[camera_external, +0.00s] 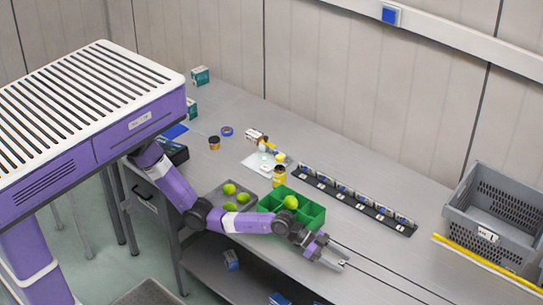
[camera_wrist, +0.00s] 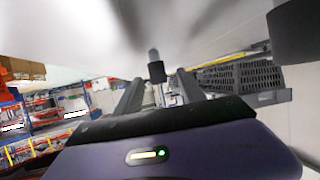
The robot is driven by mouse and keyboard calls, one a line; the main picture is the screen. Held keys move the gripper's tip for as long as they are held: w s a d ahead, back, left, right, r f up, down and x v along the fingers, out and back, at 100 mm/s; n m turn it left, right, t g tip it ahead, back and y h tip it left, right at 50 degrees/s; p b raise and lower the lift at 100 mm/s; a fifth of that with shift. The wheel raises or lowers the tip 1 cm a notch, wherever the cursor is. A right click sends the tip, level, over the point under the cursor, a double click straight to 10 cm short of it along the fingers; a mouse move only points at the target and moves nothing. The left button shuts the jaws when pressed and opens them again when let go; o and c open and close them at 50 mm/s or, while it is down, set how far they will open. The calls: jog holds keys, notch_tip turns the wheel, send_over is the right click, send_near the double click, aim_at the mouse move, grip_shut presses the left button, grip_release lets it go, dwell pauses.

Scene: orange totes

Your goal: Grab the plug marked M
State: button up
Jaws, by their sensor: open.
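A dark strip (camera_external: 386,224) on the table holds a row of several blue-and-white pieces (camera_external: 343,190), with small white labels in front of them. These may be the plugs, but the letters are too small to read, so I cannot tell which is marked M. My gripper (camera_external: 342,264) is open and empty near the table's front edge, below the strip in the external view and apart from it. In the wrist view my gripper (camera_wrist: 160,88) shows two dark fingers spread apart with nothing held between them. No plug can be made out there.
A green divided tray (camera_external: 312,217) with a yellow-green fruit sits beside my arm. A grey tray (camera_external: 215,198) with more fruit is to its left. A grey crate (camera_external: 456,220) stands at the right, by a yellow bar (camera_external: 490,265). Jars and small boxes are farther back.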

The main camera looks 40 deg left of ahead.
aim_at(347, 273)
jog(key=b+x, duration=0.3)
jog(key=shift+a+f, duration=0.1)
jog(key=shift+f, duration=0.2)
jog(key=shift+w+d+b, duration=0.1)
jog(key=shift+d+b, duration=0.35)
jog(key=shift+d, duration=0.1)
jog(key=shift+c, duration=0.2)
grip_shut()
